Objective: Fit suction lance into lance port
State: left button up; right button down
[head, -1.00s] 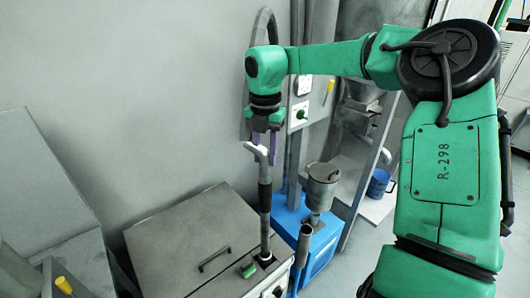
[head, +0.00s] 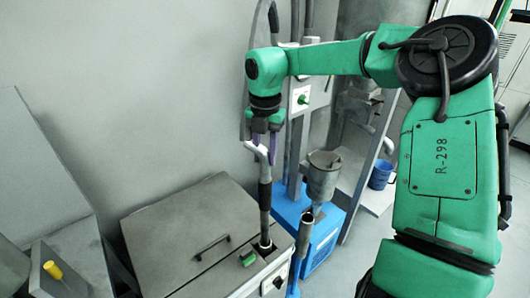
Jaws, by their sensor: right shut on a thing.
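The suction lance (head: 265,196) is an upright grey tube with a dark grip section and a pale bent top. My right gripper (head: 262,150) is shut on its top end, with purple fingers on either side of it. The lance's lower end meets a dark square opening (head: 264,247), seemingly the lance port, at the right corner of the grey box lid. The lance looks nearly vertical there; how deep it reaches inside is hidden. My left gripper is not in view.
The grey box lid (head: 165,240) has a black handle and a green block (head: 248,258). An open upright pipe (head: 304,232) stands just right of the lance. Behind it are a metal hopper (head: 322,175) and a blue base (head: 322,240). A wall is close behind.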

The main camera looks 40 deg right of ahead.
aim_at(265, 176)
jog(key=shift+f+b, duration=2.7)
jog(key=shift+f, duration=0.9)
jog(key=shift+c, duration=2.4)
grip_release()
notch_tip(265, 176, up, 15)
jog(key=shift+f, duration=0.15)
